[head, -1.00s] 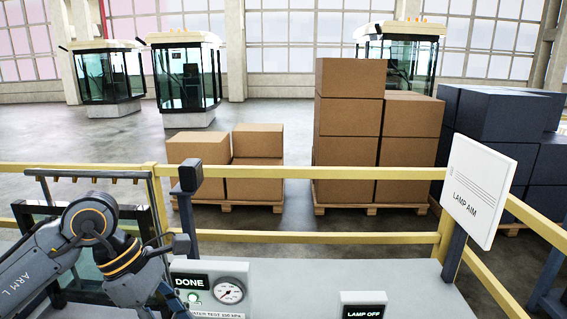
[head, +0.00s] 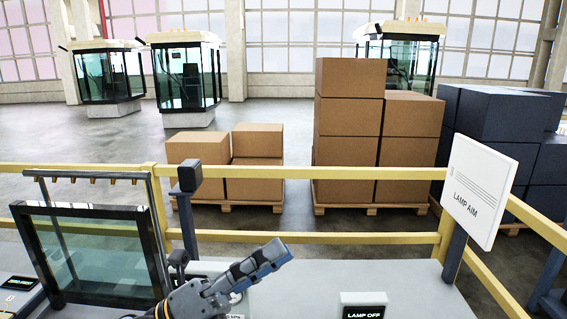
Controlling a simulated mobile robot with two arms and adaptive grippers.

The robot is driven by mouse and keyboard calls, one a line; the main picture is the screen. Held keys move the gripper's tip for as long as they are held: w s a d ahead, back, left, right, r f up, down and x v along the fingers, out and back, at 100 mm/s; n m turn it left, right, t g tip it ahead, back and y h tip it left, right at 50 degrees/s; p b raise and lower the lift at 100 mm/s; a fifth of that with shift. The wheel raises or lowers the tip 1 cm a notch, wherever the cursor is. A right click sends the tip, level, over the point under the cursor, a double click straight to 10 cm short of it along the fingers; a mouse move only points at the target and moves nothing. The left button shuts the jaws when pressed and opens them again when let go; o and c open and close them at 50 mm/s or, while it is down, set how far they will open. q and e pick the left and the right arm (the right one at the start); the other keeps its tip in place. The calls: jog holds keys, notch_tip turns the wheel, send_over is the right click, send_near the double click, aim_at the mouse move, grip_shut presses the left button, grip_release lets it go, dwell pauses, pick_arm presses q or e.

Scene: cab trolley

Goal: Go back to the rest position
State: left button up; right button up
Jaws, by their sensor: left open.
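My left gripper (head: 270,258) is in the head view at the bottom centre, dark grey, with its fingers toward the upper right. It is open, and I see nothing held in it. It is in front of the DONE panel and gauge, hiding most of them. My right gripper is not in view.
A glass pane in a black frame (head: 157,250) stands at the left under a spray bar (head: 90,175). A LAMP OFF box (head: 363,300) sits on the grey console (head: 330,272). A LAMP AIM sign (head: 478,192) stands at right. A yellow rail (head: 290,172) runs behind.

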pick_arm(q)
jog(key=w+a+f+n+t+y, duration=0.4)
jog(key=a+n+t+y, duration=0.3)
jog(key=n, duration=0.5)
jog(key=w+a+f+n+t+y, duration=0.35)
jog(key=n+t+y, duration=0.45)
jog(key=n, duration=0.4)
jog(key=s+a+f+n+g+y, duration=0.1)
jog(key=a+f+n+g+y, duration=0.5)
jog(key=f, duration=0.6)
jog(key=s+a+f+n+g+y, duration=0.25)
jog(key=s+f+n+g, duration=0.45)
jog(key=s+f, duration=0.8)
jog(key=s+f+g+h, duration=0.1)
jog(key=s+f+g, duration=0.55)
jog(key=s, duration=0.35)
notch_tip(320, 180, down, 33)
jog(key=s+b, duration=0.1)
jog(key=b, duration=0.4)
jog(key=s+a+f+g+b, duration=0.1)
jog(key=s+f+b, duration=0.1)
jog(key=s+f, duration=0.6)
jog(key=s+a+f+g+b, duration=0.1)
jog(key=s+f+b, duration=0.1)
jog(key=s+f, duration=0.6)
notch_tip(320, 180, down, 3)
jog(key=shift+s+a+f, duration=0.1)
jog(key=shift+s+a, duration=0.1)
jog(key=shift+a, duration=0.1)
